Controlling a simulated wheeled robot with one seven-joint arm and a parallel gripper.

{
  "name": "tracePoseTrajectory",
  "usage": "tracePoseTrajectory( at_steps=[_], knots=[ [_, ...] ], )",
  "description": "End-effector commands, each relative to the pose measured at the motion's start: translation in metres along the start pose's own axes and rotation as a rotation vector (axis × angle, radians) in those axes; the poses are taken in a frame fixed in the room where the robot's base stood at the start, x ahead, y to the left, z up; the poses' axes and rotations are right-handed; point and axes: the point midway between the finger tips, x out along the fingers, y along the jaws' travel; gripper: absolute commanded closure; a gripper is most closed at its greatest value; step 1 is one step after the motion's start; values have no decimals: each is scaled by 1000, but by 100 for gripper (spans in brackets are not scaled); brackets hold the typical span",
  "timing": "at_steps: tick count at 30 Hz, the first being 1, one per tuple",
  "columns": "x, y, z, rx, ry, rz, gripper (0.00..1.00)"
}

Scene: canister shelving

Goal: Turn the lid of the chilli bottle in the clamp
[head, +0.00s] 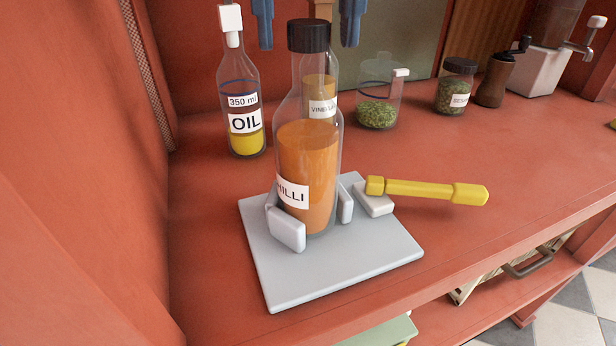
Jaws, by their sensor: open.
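The chilli bottle (306,165) stands upright in the clamp, clear with orange contents and a partly hidden label. Its black lid (308,36) is on top. The clamp has a pale grey base plate (350,265) with white jaw blocks (287,228) beside the bottle's foot. A yellow handle (430,190) sticks out to the right from the clamp. My gripper (306,45) shows only as two blue fingers at the top edge. They are open and apart, one on each side of the lid with gaps. Its depth relative to the lid is hard to judge.
An oil bottle (239,105) stands behind left. A vinegar bottle (321,88) is partly hidden behind the chilli bottle. A jar of green herbs (377,112), a dark-lidded jar (455,90) and a brown grinder (497,82) stand behind right. The red counter (480,150) is clear at right.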

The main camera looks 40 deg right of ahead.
Motion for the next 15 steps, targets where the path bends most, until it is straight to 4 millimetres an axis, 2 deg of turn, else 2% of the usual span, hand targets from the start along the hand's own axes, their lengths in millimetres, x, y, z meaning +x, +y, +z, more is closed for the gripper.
tracePoseTrajectory(
  at_steps=[15],
  knots=[
    [3, 0, 0, 735, 3, 0, 37]
  ],
)
